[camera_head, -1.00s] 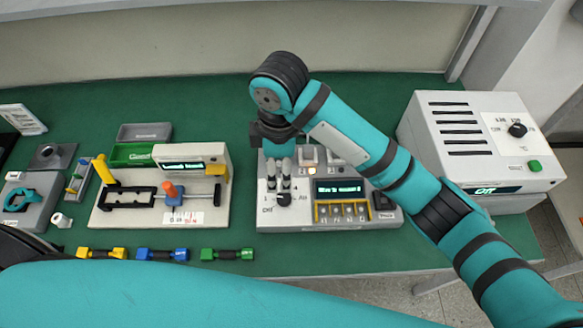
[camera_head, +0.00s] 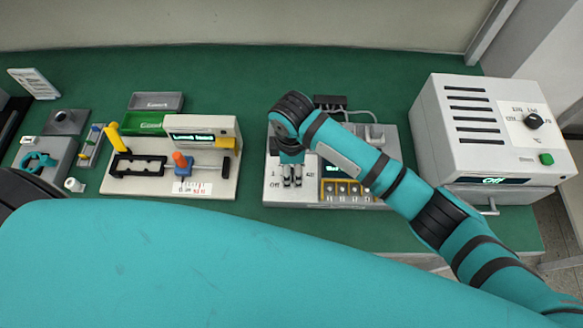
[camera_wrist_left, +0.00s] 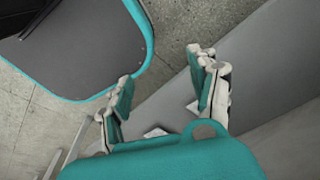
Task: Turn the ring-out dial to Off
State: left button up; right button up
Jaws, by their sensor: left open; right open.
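The grey-white tester panel (camera_head: 271,177) stands in the middle of the bench, and the ring-out dial appears to be at its front left. In the left wrist view my left gripper (camera_wrist_left: 163,78) is open and empty, above the floor and away from the panel.
A white heater box (camera_head: 462,150) with a black knob (camera_head: 533,121) and a display reading Off stands at right. A fixture with a yellow lever (camera_head: 115,137) stands left of the panel, with green (camera_head: 147,124) and grey trays behind. A large teal arm part of mine blocks the front.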

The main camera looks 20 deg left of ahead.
jog(key=shift+f, duration=1.3)
jog(key=c, duration=1.2)
pick_arm(q)
jog(key=shift+s+r, duration=0.1)
jog(key=shift+s, duration=0.8)
pick_arm(e)
jog(key=shift+o, duration=0.2)
pick_arm(q)
jog(key=shift+r, duration=0.1)
pick_arm(e)
jog(key=shift+n, duration=0.4)
jog(key=n+p, duration=0.1)
jog(key=n, duration=0.1)
jog(key=shift+w+n, duration=0.1)
jog(key=shift+n, duration=0.3)
pick_arm(q)
jog(key=shift+s+r, duration=0.25)
jog(key=shift+r, duration=0.05)
pick_arm(e)
jog(key=shift+n, duration=2.2)
jog(key=shift+a, duration=0.1)
